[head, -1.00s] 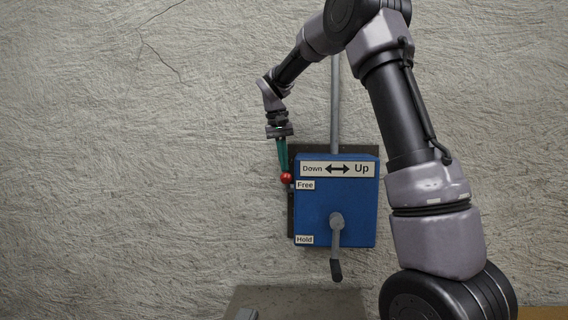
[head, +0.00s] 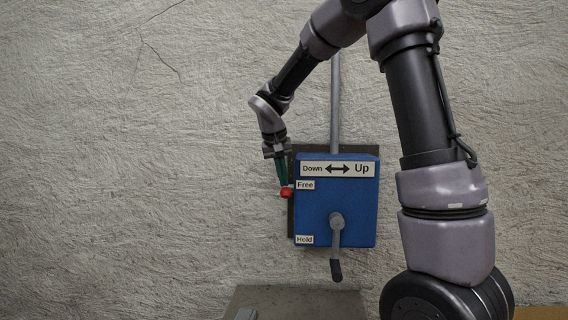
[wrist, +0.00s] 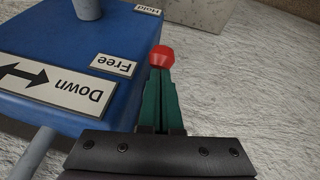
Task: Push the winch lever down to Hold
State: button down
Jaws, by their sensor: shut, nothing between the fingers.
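The winch lever's red knob (head: 286,193) sticks out at the left side of the blue winch box (head: 350,205), a little below the "Free" label (head: 305,185) and well above the "Hold" label (head: 304,240). My gripper (head: 283,184) points down from above, its green fingers shut and empty, with the tips at the top of the knob. In the wrist view the red knob (wrist: 161,55) sits right at the tips of the closed fingers (wrist: 160,76), seemingly touching. The lever's stem is hidden.
A grey crank with a black handle (head: 336,270) hangs on the front of the box. A grey pipe (head: 335,105) runs up the wall above it. A grey block surface (head: 290,297) lies below. The wall left of the box is clear.

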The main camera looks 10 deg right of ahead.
notch_tip(320, 180, down, 8)
jog(key=s, duration=0.1)
jog(key=shift+s+a+f, duration=0.15)
jog(key=shift+s+a, duration=0.05)
jog(key=shift+a, duration=0.05)
jog(key=shift+s+d+f, duration=0.1)
jog(key=shift+f, duration=0.15)
dwell(0.5)
jog(key=s+a+r, duration=0.5)
jog(key=s+r, duration=0.3)
jog(key=s, duration=0.1)
jog(key=shift+a, duration=0.25)
